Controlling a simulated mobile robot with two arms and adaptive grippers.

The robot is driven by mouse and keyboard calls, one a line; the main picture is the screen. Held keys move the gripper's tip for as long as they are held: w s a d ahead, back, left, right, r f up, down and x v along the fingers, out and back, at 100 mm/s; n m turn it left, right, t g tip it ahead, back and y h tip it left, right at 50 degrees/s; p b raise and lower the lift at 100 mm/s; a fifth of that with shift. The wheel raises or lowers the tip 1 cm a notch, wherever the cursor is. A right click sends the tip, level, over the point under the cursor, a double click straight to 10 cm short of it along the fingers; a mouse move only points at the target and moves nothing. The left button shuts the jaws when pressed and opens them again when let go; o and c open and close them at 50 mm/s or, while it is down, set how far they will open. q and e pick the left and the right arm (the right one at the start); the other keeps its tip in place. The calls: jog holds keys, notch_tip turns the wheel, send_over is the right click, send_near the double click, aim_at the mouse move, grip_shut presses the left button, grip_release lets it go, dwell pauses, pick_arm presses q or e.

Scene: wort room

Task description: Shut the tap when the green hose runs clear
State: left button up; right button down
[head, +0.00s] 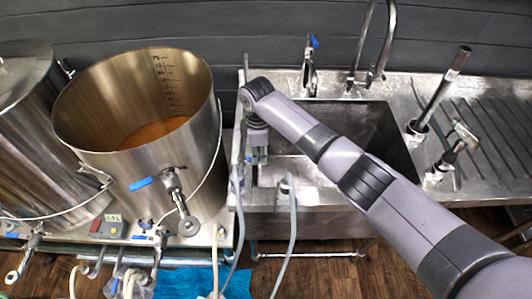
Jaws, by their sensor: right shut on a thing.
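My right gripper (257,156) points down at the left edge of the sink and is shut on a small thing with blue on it. It looks like a tap handle, but the fingers and wrist hide most of it. A grey hose (238,205) hangs just left of the gripper. A second grey hose (292,215) hangs over the sink's front rim, to the right. Neither hose looks clearly green, and I cannot see liquid running from either. My left gripper is not in view.
A steel kettle (205,150) with amber liquid (152,132) stands left of the sink (385,135); its valve (178,195) has a blue lever. A curved faucet (390,45) stands behind the sink. A drainboard (495,120) lies right. A blue cloth or sheet (195,283) is on the floor.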

dwell(0.3)
jog(key=c, duration=1.6)
grip_release()
notch_tip(320, 180, up, 12)
